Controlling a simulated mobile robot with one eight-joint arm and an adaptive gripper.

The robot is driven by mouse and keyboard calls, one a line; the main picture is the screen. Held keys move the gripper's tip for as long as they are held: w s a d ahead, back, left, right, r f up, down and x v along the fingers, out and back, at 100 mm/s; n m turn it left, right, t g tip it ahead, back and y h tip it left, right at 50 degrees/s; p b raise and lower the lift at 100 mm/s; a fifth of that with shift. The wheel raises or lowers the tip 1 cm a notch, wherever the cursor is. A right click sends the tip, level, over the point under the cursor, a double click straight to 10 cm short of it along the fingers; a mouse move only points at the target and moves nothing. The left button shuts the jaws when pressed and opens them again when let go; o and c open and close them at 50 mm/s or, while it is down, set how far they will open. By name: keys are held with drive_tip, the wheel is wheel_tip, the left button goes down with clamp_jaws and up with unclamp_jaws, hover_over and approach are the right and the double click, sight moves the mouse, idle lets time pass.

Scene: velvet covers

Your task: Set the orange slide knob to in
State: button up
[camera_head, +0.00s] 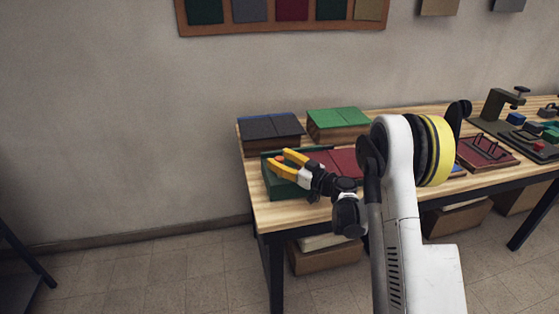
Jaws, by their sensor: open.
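My gripper (277,157) has yellow fingers, spread open. It is over the left part of a dark green open-topped box (272,183) on the wooden table, pointing left. A small orange-red spot, which looks like the orange slide knob (287,158), shows between the fingers. It is too small to tell its slide position or whether a finger touches it. Dark red covers (343,161) lie right of my gripper. My wrist and arm hide much of the box's front and right side.
A box with dark blue-grey covers (272,127) and one with green covers (338,122) stand behind. A red-brown tray (487,153) and a dark clamp-like device (497,104) stand right on the wooden table (290,216). The floor at left is mostly clear.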

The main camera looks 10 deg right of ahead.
clamp_jaws()
drive_tip(key=shift+d, duration=0.1)
drive_tip(key=d, duration=0.4)
unclamp_jaws()
drive_tip(key=shift+s, duration=0.1)
drive_tip(key=v, duration=1.2)
